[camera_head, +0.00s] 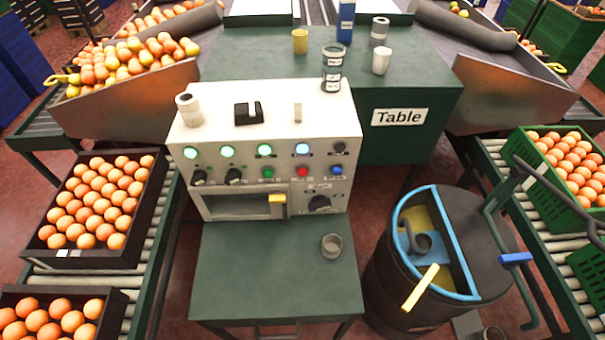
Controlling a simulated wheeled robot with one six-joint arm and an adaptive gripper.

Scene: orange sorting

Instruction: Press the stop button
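The control panel (258,150) is the front of a cream machine in the middle of the view. A red button (303,171) sits in its lower row, between a green button (268,173) and a blue button (336,170). I cannot read a stop label on any of them. Above them are three lit green lamps (227,152), one lit bluish-white lamp (302,149) and a dark one (339,147). Black knobs (233,176) are at the left, and a larger black knob (319,203) is below the red button. My gripper is not in view.
A green stand (265,275) with a small cup (332,245) is in front of the panel. A black barrel (385,290) with tools stands to its right. Orange crates on conveyors flank both sides. A cup and dark objects stand on the machine top; the Table (420,75) is behind.

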